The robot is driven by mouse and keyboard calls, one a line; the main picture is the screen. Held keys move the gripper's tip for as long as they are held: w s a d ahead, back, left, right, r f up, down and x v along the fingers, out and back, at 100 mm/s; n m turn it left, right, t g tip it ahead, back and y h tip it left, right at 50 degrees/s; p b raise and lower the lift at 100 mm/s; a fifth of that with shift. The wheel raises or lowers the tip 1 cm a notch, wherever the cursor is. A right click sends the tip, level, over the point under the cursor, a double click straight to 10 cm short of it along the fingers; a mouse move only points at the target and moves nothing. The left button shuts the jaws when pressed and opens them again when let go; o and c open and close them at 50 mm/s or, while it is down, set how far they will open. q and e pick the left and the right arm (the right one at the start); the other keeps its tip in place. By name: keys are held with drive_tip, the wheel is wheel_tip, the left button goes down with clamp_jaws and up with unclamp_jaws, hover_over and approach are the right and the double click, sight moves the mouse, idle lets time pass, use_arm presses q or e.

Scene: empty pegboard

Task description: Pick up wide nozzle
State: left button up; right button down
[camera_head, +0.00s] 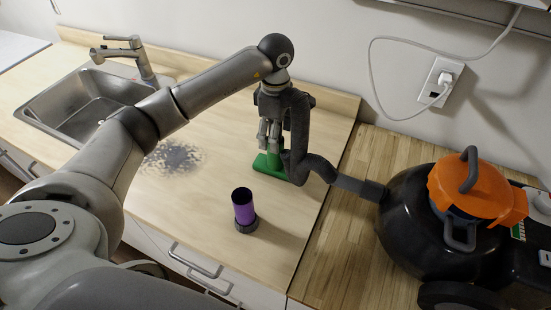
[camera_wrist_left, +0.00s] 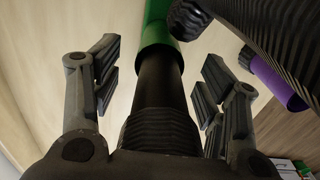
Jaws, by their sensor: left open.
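The green nozzle (camera_head: 268,162), with a broad flat foot, sits on the wooden counter; I take it to be the wide nozzle. My left gripper (camera_head: 269,138) points down just above it, its fingers apart. In the left wrist view the open fingers (camera_wrist_left: 158,85) stand on either side of a black tube (camera_wrist_left: 160,85). The tube's far end meets the green nozzle (camera_wrist_left: 160,32); I cannot tell whether they are joined. The fingers show gaps to the tube. The right gripper is not in view.
A purple nozzle (camera_head: 244,208) stands upright nearer the front edge. A ribbed dark hose (camera_head: 318,168) runs beside my left gripper from the black and orange vacuum (camera_head: 410,215) at right. A sink (camera_head: 85,105) is at left. Counter around the purple nozzle is clear.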

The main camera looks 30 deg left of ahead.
use_arm(q)
drive_tip(key=shift+f, duration=1.05)
clamp_jaws()
drive_tip(key=shift+r, duration=0.1)
drive_tip(key=shift+w+r, duration=0.1)
drive_tip(key=shift+r, duration=0.15)
wheel_tip(320, 180, up, 8)
drive_tip(key=b, duration=0.3)
drive_tip(key=shift+r, duration=0.7)
